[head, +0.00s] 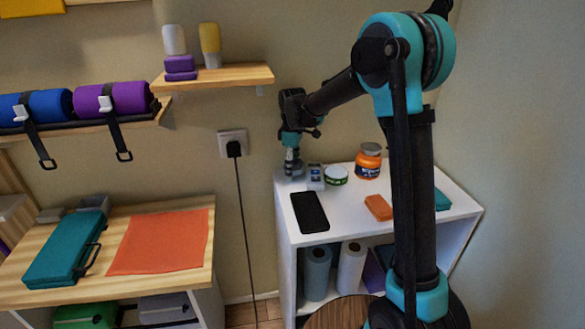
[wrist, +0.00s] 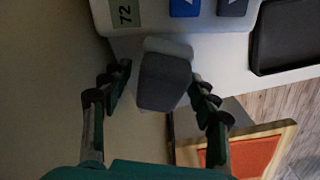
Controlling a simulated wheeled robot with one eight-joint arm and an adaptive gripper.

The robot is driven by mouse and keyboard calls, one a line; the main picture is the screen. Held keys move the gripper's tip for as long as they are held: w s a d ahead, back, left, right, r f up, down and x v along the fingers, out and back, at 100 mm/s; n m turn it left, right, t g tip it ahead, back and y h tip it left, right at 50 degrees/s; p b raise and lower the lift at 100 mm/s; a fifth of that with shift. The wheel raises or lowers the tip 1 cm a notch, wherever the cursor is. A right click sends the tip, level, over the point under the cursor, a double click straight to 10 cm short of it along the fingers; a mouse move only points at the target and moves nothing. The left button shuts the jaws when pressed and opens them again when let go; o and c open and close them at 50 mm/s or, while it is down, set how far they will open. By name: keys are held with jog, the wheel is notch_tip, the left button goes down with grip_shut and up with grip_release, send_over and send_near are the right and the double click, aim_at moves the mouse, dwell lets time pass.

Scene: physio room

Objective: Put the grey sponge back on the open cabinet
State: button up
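The grey sponge (wrist: 163,82), a dark grey block with a paler layer, is between the two fingers of my gripper (wrist: 160,88) in the wrist view. A gap shows on its left side; the right finger is close to it. My gripper looks open around it. In the head view my gripper (head: 292,150) points down at the back left corner of the white open cabinet (head: 350,222), with the sponge (head: 293,167) low beneath it. I cannot tell whether the sponge's underside touches the top.
A wall socket (head: 233,143) and shelf (head: 215,78) are to the left.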

notch_tip(320, 180, up, 12)
jog(key=shift+a, duration=0.15)
dwell(0.6)
